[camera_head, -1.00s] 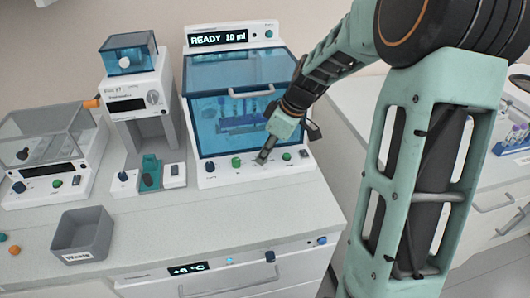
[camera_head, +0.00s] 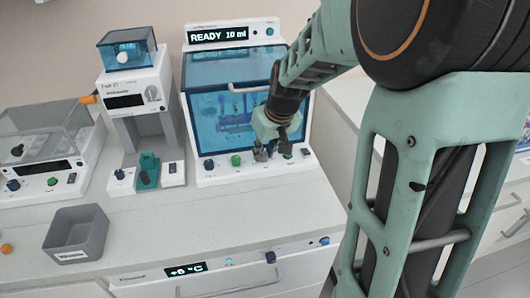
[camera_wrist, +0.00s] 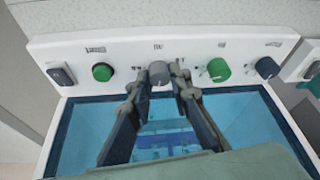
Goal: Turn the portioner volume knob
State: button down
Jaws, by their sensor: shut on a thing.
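The portioner (camera_head: 190,110) is the white unit with a blue clear cover and a display (camera_head: 218,35) reading "READY 10 ml". Its front panel has a row of knobs. In the wrist view a grey knob (camera_wrist: 159,73) in the middle of the row sits between my fingertips. My gripper (camera_wrist: 159,79) is shut on this grey knob, one finger on each side. In the head view my gripper (camera_head: 265,153) is at the front panel and hides most of the knob. The labels above the knobs are too blurred to read.
A green knob (camera_wrist: 102,72) and a dark switch (camera_wrist: 60,75) are on one side of the grey knob. Another green knob (camera_wrist: 218,69) and a blue knob (camera_wrist: 266,68) are on the other. A grey bin (camera_head: 77,234) stands on the counter at left.

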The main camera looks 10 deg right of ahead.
aim_at(261, 169)
jog(key=m, duration=0.2)
jog(key=m+h+b, duration=0.1)
jog(key=m, duration=0.1)
jog(key=shift+a+h, duration=0.2)
jog(key=shift+h, duration=0.1)
jog(key=shift+m+h+b, duration=0.7)
jog(key=shift+m+b, duration=0.75)
jog(key=shift+m, duration=0.35)
jog(key=c, duration=1.8)
grip_release()
jog(key=shift+o, duration=0.2)
jog(key=v, duration=0.7)
jog(key=shift+r, duration=0.3)
jog(key=shift+a, duration=0.1)
